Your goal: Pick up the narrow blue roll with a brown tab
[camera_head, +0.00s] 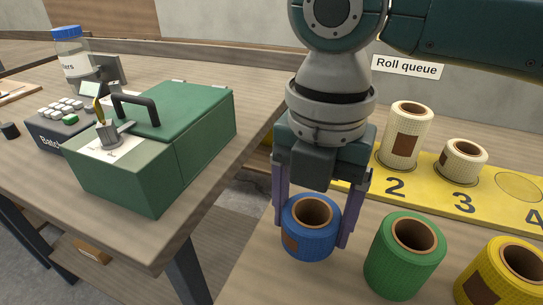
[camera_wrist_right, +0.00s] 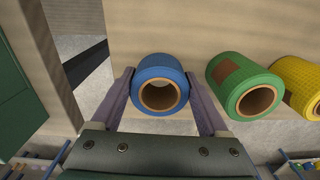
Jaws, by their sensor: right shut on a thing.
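The blue roll (camera_head: 309,238), with a brown core and a brown tab on its left side, stands upright on the right table in the head view. My right gripper (camera_head: 312,225) points down over it with a finger on either side, shut on the roll. In the right wrist view the blue roll (camera_wrist_right: 158,72) sits between the two fingers of the right gripper (camera_wrist_right: 160,92). I cannot tell whether the roll is resting on the table or slightly raised. My left gripper is in neither view.
A green roll (camera_head: 391,268) and a yellow roll (camera_head: 483,289) stand right of the blue one. Behind, a yellow numbered board (camera_head: 425,194) bears two cream rolls (camera_head: 405,128) (camera_head: 462,160). A green machine (camera_head: 160,145) stands on the left table, across a gap.

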